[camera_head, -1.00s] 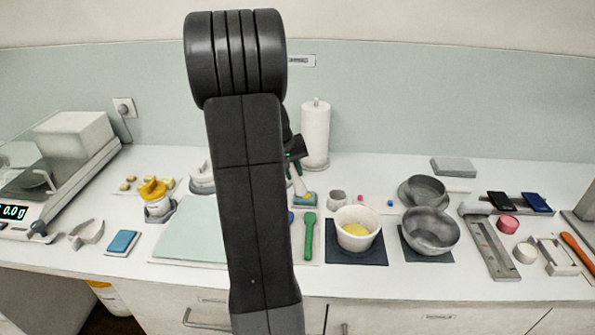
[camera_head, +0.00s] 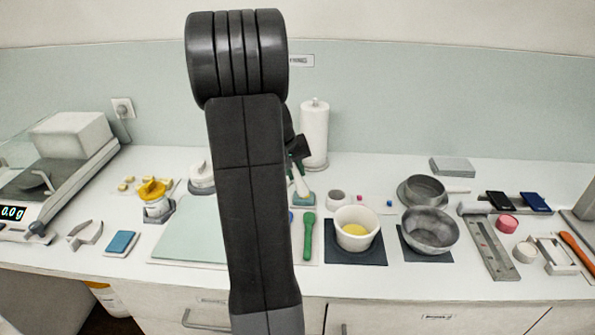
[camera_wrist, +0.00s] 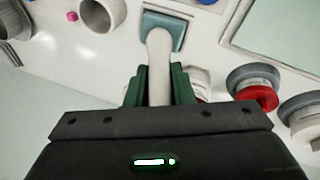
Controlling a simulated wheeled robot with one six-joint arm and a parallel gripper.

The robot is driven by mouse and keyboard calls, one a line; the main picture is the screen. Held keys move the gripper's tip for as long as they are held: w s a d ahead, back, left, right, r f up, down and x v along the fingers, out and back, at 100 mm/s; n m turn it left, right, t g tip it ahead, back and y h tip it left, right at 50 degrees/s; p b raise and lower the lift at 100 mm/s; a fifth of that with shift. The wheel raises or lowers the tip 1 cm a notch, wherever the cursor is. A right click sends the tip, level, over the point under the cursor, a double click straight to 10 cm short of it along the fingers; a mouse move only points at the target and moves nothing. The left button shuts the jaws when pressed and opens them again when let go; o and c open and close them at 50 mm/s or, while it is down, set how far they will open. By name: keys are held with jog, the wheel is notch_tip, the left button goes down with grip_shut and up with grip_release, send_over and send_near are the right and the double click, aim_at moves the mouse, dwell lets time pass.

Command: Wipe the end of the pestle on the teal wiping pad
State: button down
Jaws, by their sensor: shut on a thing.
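The pestle (camera_wrist: 159,62) is pale and rod-like, with a rounded end. My gripper (camera_wrist: 160,86) has green fingers and is shut on it. In the wrist view the rounded end overlaps the teal wiping pad (camera_wrist: 178,28), a small square in a grey-edged holder. In the head view the pestle (camera_head: 300,184) is tilted, its lower end at the wiping pad (camera_head: 305,201). I cannot tell whether the end touches the pad or is just above it. My arm hides most of my gripper there.
A mortar-like white bowl (camera_head: 343,239) with yellow contents stands on a dark mat, beside a green spatula (camera_head: 309,236). A grey bowl (camera_head: 430,244) is to the right. A paper roll (camera_head: 314,138) stands behind. A pale board (camera_head: 190,240) lies left.

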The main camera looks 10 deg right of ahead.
jog(key=shift+w+a, duration=0.1)
jog(key=shift+a, duration=0.55)
jog(key=shift+d, duration=0.15)
jog(key=shift+s+d, duration=0.25)
jog(key=shift+d, duration=0.8)
jog(key=shift+r, duration=0.1)
jog(key=shift+r+p, duration=2.1)
jog(key=shift+r, duration=0.9)
